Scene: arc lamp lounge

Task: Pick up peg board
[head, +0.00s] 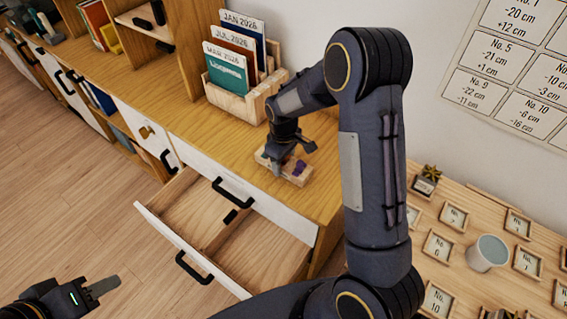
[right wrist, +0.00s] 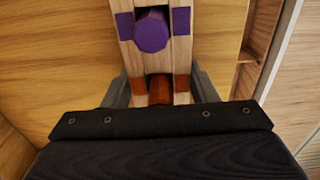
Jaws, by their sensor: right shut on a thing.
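The peg board (head: 299,177) is a small pale wooden block at the right end of the cabinet top, with a purple peg on it. In the right wrist view the peg board (right wrist: 183,52) shows purple and orange-brown squares, a round purple peg (right wrist: 151,33) and an orange-brown peg (right wrist: 160,90). My right gripper (head: 288,160) points down over the board and is shut on it, one finger on each side. I cannot tell whether the board touches the cabinet top. My left gripper (head: 98,290) is low at the left, away from the board; its opening is unclear.
An open, mostly empty drawer (head: 170,205) juts out below the cabinet top (head: 215,130), with a small dark object (head: 230,216) inside. A wooden holder (head: 240,103) with calendar cards stands behind the gripper. At the right, a lower table (head: 440,205) carries numbered frames and a cup (head: 487,253).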

